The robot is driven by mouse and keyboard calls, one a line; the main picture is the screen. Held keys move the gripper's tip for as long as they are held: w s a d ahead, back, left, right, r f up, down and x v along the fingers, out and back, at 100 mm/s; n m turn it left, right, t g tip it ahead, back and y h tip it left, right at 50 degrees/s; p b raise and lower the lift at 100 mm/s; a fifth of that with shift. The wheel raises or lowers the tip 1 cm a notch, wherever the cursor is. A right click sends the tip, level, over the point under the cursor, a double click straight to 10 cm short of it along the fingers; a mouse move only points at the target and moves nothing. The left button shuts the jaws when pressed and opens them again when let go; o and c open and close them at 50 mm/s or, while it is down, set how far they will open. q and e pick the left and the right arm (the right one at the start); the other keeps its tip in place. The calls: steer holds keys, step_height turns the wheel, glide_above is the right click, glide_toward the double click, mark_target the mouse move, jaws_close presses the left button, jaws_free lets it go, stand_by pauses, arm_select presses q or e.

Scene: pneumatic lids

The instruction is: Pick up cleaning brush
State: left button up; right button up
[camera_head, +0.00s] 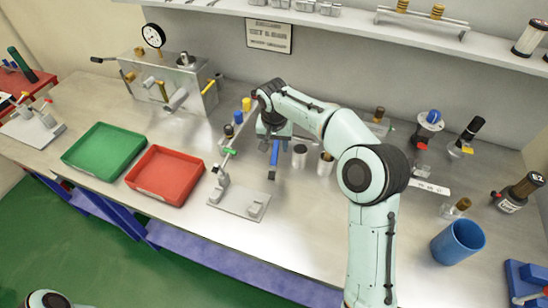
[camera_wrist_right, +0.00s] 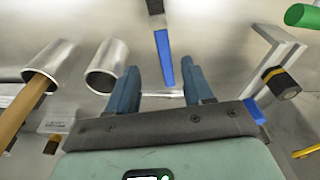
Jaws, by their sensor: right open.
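A slim item with a bright blue handle and a dark end, which looks like the cleaning brush (camera_head: 274,158), lies on the bench below my right gripper (camera_head: 269,143). In the right wrist view the brush (camera_wrist_right: 163,58) runs up from between the fingertips, its dark end farthest away. My right gripper (camera_wrist_right: 160,78) is open, with one finger on each side of the line of the blue handle. I see no grip on it, and the exact height gap is hard to tell. My left gripper is outside the view.
Two metal cups stand beside the gripper, one empty (camera_wrist_right: 106,68) and one holding a wooden stick (camera_wrist_right: 42,82). A clamp stand (camera_head: 238,201), red tray (camera_head: 165,174) and green tray (camera_head: 103,149) lie left. A blue cup (camera_head: 457,242) stands right.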

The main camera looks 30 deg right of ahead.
mark_target(274, 157)
steer(key=shift+w+d+f, duration=0.1)
steer(key=shift+w+f, duration=0.2)
steer(key=shift+f, duration=0.85)
steer(key=shift+w+d+f, duration=0.1)
steer(key=shift+w+f, duration=0.2)
steer(key=shift+f, duration=0.85)
steer(key=shift+w+d+f, duration=0.1)
steer(key=shift+w+f, duration=0.2)
steer(key=shift+f, duration=0.85)
jaws_close()
